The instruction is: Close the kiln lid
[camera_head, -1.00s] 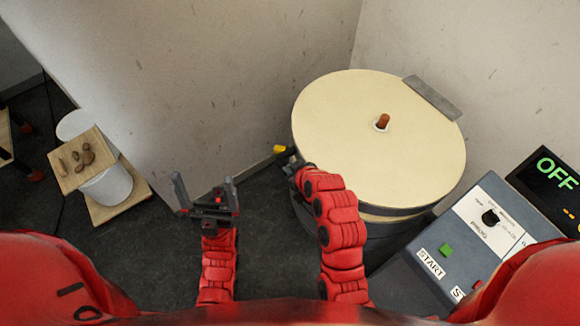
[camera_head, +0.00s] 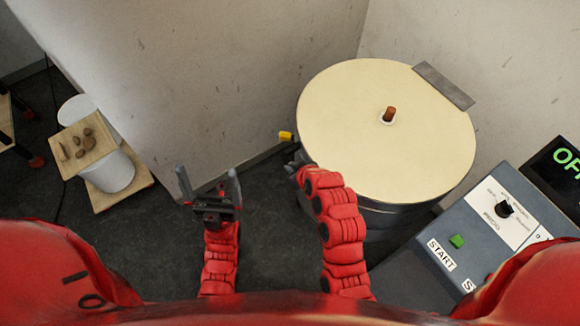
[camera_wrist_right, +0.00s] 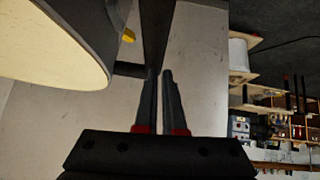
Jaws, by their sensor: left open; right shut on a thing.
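The kiln lid (camera_head: 345,110) is a wide cream disc with a reddish-brown plug (camera_head: 389,114) in its top. It lies over the round grey kiln (camera_head: 385,218), looking flat or nearly so; I cannot tell whether a gap is left under it. A hinge plate (camera_head: 443,85) sits at its far right edge. My right gripper (camera_head: 298,163) is at the near left rim. In the right wrist view the right gripper (camera_wrist_right: 160,78) is shut on a dark handle (camera_wrist_right: 130,69) beside the rim. My left gripper (camera_head: 208,185) is open and empty, left of the kiln.
A grey control box (camera_head: 475,240) with a green START button and a display stands right of the kiln. A yellow piece (camera_head: 286,136) shows at the kiln's left side. A white bucket (camera_head: 112,173) and a board with brown lumps (camera_head: 85,143) are far left. Walls stand close behind.

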